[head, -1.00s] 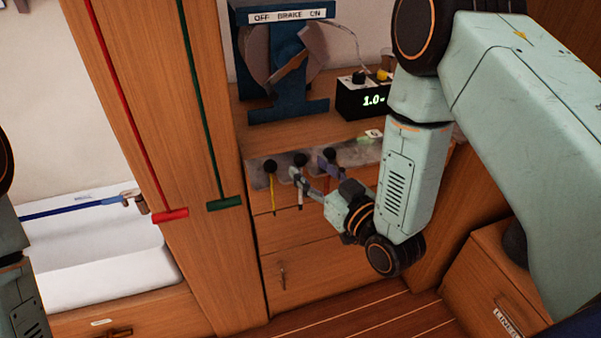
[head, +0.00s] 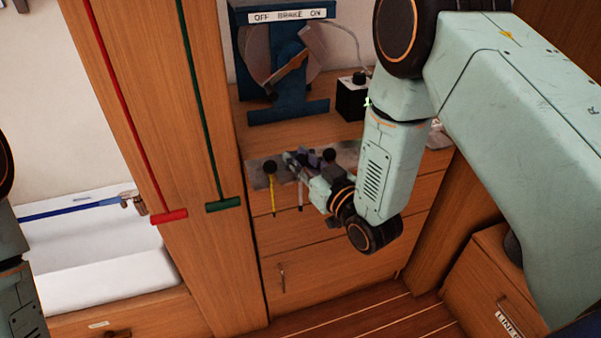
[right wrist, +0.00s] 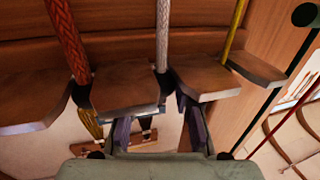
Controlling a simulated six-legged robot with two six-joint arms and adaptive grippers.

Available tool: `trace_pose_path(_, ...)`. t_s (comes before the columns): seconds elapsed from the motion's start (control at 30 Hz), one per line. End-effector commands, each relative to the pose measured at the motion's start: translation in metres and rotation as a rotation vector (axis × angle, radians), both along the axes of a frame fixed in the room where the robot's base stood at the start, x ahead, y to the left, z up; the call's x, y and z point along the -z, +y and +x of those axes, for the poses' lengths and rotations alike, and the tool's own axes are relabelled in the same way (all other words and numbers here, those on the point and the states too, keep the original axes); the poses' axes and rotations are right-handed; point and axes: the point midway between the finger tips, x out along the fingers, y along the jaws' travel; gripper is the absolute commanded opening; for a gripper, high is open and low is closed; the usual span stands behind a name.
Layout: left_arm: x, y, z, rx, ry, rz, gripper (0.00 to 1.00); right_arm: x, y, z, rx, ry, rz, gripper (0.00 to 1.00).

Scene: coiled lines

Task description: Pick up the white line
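The white line (head: 300,195) hangs from a dark knob on a grey plate on the wooden cabinet front, beside a yellow line (head: 272,195). In the right wrist view the white braided line (right wrist: 163,35) is in the middle, between a thicker red line (right wrist: 68,40) and the yellow line (right wrist: 236,30). My right gripper (head: 303,161) is up at the knobs, close to the white line. Its two fingers (right wrist: 155,118) are apart with nothing visibly clamped between them. Whether they touch the white line cannot be told. My left gripper is out of view.
A blue brake unit (head: 290,107) and a black box (head: 352,98) stand on the ledge above. A wooden post with red (head: 125,105) and green (head: 195,95) T-handled rods is left of the lines. A white basin (head: 100,255) is farther left.

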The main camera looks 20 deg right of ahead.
Motion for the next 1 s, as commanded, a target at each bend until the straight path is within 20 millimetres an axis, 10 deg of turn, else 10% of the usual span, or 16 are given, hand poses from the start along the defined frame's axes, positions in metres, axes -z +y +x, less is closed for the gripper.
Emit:
trace_pose_path(0.57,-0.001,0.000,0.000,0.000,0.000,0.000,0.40,-0.003,0.000,0.000,0.000,-0.001,0.000,0.02)
trace_pose_path(1.0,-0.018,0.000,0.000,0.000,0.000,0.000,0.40,-0.065,0.000,0.000,0.000,-0.003,0.001,0.02)
